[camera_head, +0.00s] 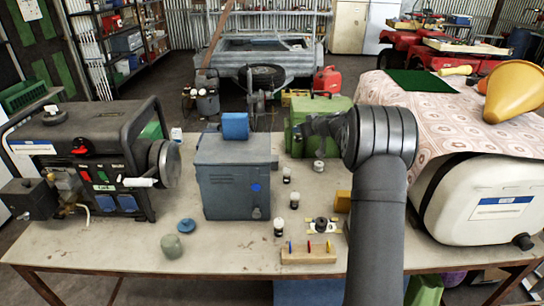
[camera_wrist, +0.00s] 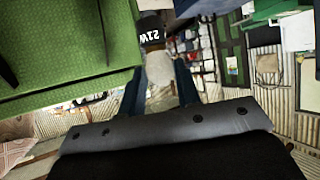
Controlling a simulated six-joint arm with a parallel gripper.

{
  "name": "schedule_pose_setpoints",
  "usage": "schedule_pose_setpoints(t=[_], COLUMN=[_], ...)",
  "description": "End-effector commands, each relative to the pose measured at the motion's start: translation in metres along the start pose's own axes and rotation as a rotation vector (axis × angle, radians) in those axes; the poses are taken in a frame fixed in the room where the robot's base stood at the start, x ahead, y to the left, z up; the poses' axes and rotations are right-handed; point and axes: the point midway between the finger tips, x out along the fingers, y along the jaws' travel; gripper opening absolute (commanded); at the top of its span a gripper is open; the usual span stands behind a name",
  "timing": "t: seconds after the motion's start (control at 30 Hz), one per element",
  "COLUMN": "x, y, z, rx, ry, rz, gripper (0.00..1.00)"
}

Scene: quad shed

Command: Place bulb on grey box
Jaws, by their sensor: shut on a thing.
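My gripper (camera_head: 312,126) is in front of the green box, to the right of the grey box and higher than the table. In the wrist view my gripper (camera_wrist: 160,88) is shut on a bulb (camera_wrist: 158,68) with a whitish glass and a black end marked 21W. The held bulb is hard to make out in the head view. The grey box (camera_head: 228,188) stands upright mid-table, with a blue block (camera_head: 235,126) on its top. Several other small bulbs, including one in front (camera_head: 278,228) and one behind (camera_head: 294,201), stand right of the box.
A generator (camera_head: 90,160) stands at the left and a white tank (camera_head: 480,195) at the right. The green box (camera_head: 315,112) is behind my gripper. A wooden peg rack (camera_head: 308,257), a blue knob (camera_head: 186,226) and a grey-green cylinder (camera_head: 172,247) lie near the front.

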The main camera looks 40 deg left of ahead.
Motion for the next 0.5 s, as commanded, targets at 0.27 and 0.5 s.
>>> schedule_pose_setpoints(t=[0.27, 0.5], x=[0.058, 0.102], y=[-0.036, -0.062], z=[0.009, 0.015], rx=[-0.003, -0.003], ry=[-0.002, -0.001], rz=[-0.009, -0.006], gripper=[0.07, 0.07])
